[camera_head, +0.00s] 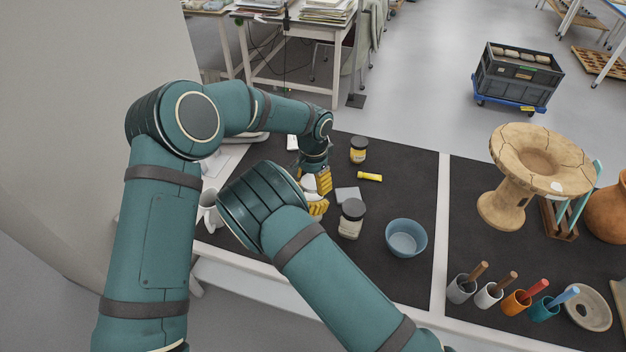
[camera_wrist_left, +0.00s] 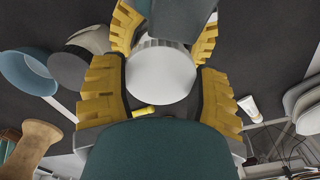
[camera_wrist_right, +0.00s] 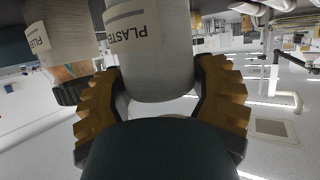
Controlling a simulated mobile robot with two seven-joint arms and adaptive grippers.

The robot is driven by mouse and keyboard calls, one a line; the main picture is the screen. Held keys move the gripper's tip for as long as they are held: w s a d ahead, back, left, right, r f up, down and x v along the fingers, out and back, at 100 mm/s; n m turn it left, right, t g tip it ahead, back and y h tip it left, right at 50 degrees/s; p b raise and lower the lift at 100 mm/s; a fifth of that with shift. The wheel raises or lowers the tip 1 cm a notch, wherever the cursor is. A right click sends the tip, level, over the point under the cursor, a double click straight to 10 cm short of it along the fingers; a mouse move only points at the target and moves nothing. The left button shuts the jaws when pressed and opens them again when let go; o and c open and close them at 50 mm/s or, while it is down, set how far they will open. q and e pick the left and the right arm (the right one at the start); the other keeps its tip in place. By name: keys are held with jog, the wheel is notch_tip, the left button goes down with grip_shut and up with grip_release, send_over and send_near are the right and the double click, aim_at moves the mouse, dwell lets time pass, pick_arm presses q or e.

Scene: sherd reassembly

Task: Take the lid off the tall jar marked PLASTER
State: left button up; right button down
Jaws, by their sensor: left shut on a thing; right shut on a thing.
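The tall white jar marked PLASTER (camera_wrist_right: 155,55) fills the middle of the right wrist view, with its lettering upside down there. My right gripper (camera_wrist_right: 160,105) is shut on the jar's body. In the left wrist view, a round white lid with a ribbed rim (camera_wrist_left: 161,76) sits between the fingers of my left gripper (camera_wrist_left: 160,95), which is shut on it. The right gripper's yellow fingers show beyond it. In the head view, my left gripper (camera_head: 323,180) is above my right gripper (camera_head: 317,207), and the jar is mostly hidden. I cannot tell whether lid and jar touch.
A dark-lidded jar (camera_head: 351,220) stands close by on the right, with a blue bowl (camera_head: 406,238) beyond it.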

pick_arm(q)
jog(key=shift+r, duration=0.25)
dwell(0.6)
jog(key=shift+r, duration=0.85)
jog(key=shift+r, duration=2)
pick_arm(e)
grip_release()
